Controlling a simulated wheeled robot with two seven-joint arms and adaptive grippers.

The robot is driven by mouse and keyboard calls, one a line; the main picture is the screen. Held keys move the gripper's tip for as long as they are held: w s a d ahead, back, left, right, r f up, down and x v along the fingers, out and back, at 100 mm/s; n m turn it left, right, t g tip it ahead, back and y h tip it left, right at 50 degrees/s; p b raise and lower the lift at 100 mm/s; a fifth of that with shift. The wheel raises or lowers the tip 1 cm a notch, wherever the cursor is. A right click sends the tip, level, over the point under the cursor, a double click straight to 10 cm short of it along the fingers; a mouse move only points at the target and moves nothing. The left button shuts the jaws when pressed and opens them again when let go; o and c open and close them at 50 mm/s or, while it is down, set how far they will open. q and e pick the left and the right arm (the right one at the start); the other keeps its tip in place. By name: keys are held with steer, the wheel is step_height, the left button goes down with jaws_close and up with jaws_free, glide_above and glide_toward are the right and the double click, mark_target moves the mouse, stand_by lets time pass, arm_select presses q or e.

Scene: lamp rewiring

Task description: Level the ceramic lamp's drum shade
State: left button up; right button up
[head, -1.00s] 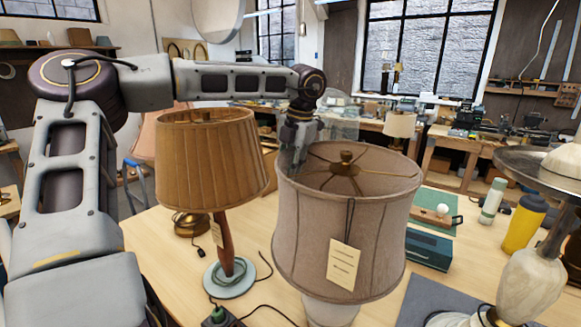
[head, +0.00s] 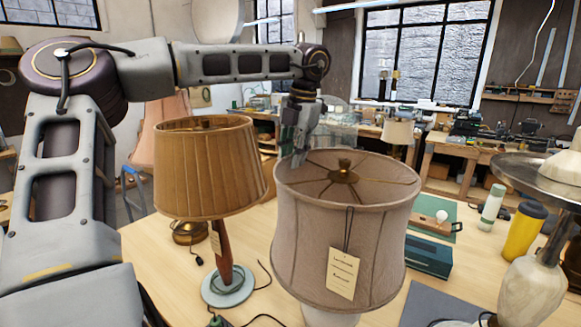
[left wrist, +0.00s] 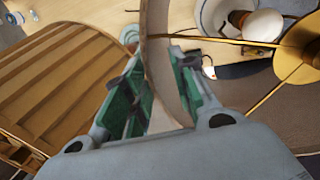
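The ceramic lamp's pale drum shade (head: 310,245) stands at the front centre in the head view, a paper tag (head: 342,273) hanging on its side. Its top rim looks close to level, with wire spokes meeting at a brass finial (head: 344,165). Only a little of the pale lamp body (head: 328,317) shows below it. My left gripper (head: 299,158) points down at the shade's far left rim. In the left wrist view its green-padded fingers (left wrist: 160,85) stand apart on either side of the shade wall (left wrist: 158,45), apparently with gaps. My right gripper is out of view.
A pleated brown-shaded lamp (head: 208,170) stands close left. At right are a stone-like lamp (head: 530,290), a yellow bottle (head: 523,232) and a pale flask (head: 491,205). A dark teal box (head: 428,257) lies behind the shade's right side. Cords lie on the wooden table (head: 160,250).

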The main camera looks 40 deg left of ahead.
arm_select(q)
steer(key=shift+d+r, duration=0.15)
steer(key=shift+r, duration=0.8)
steer(key=shift+d+r, duration=0.2)
steer(key=shift+r, duration=0.75)
steer(key=shift+d+r, duration=0.15)
steer(key=shift+r, duration=0.8)
